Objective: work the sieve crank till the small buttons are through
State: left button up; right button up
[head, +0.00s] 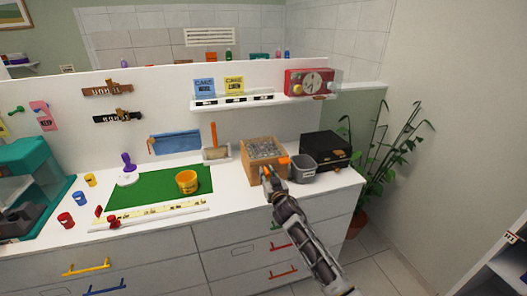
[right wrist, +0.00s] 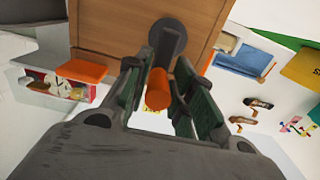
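The sieve is a wooden box (head: 281,148) on the counter, with a grey mass of small pieces (head: 263,146) in its top. The small buttons cannot be told apart. In the right wrist view the box front (right wrist: 110,25) carries a dark round crank hub (right wrist: 167,38) with an orange crank knob (right wrist: 157,88). My right gripper (head: 266,172) is at the box front. Its fingers (right wrist: 160,82) stand open on either side of the knob, with a gap showing. An orange tab (head: 284,160) sticks out at the box's right side. My left gripper is out of view.
A grey bin (head: 302,170) stands close right of the box, with a black case (head: 326,145) behind it. A dustpan with an orange-handled brush (head: 214,143) is to the left.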

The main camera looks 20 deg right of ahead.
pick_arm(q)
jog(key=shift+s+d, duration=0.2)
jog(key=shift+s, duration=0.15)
